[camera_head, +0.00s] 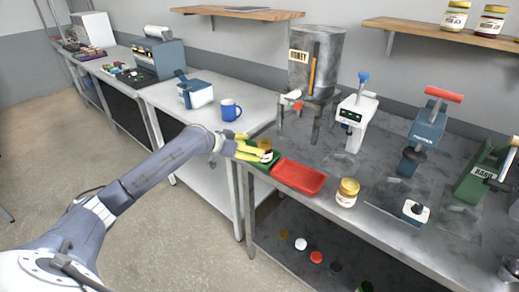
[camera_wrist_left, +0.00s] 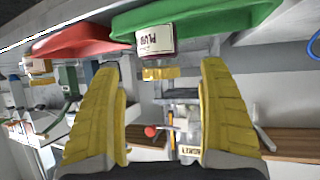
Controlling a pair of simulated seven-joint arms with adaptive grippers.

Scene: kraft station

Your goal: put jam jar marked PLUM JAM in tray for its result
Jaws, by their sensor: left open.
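A jam jar with a gold lid (camera_head: 266,147) stands in the green tray (camera_head: 246,160). In the left wrist view the jar (camera_wrist_left: 155,37) is upside down in the picture, and its label seems to read PLUM. The green tray (camera_wrist_left: 235,14) spans the top there. My left gripper (camera_head: 247,146) has yellow fingers and is open at the jar. In the left wrist view its fingertips (camera_wrist_left: 160,66) lie either side of the gold lid, with gaps showing. The red tray (camera_head: 298,178) is empty beside the green one. My right gripper is not in view.
Another gold-lidded jar (camera_head: 347,192) stands right of the red tray. Behind are the honey tank (camera_head: 315,60) on its stand and a white device (camera_head: 355,120). A blue mug (camera_head: 231,110) stands on the left bench.

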